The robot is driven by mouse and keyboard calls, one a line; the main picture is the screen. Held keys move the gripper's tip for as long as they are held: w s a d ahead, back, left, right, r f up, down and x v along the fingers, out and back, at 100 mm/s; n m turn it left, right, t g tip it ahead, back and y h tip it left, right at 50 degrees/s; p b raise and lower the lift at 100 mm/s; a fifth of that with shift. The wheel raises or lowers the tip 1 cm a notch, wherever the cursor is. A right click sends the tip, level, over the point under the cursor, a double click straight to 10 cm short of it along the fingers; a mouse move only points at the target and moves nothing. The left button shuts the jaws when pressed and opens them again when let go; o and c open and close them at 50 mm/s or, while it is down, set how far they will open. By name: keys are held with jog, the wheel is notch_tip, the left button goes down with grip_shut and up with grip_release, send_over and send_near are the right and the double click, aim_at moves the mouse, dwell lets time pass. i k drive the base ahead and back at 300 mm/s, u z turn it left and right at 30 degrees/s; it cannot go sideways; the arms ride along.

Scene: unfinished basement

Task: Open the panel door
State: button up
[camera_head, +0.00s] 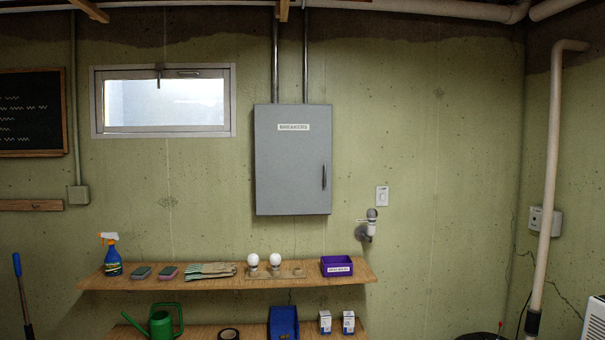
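The panel is a grey metal breaker box (292,185) mounted on the green wall at the middle of the view. Its door carries a white "BREAKERS" label (293,127) near the top. A dark vertical handle (324,177) sits near the door's right edge. The door looks closed, flush with the box, and what is inside is hidden. My gripper is not in this view, and nothing is seen touching the door or handle.
Below the box, a wooden shelf (350,275) holds a spray bottle (112,258), sponges, gloves, bulbs and a purple bin (337,266). A small grey-and-white wall fixture (370,226) sticks out at the box's lower right, below a switch (382,196).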

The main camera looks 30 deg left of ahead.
aim_at(293, 142)
jog(key=u, duration=0.9)
jog(key=i, duration=1.9)
jog(key=u, duration=2.2)
jog(key=i, duration=1.5)
jog(key=z, duration=2.55)
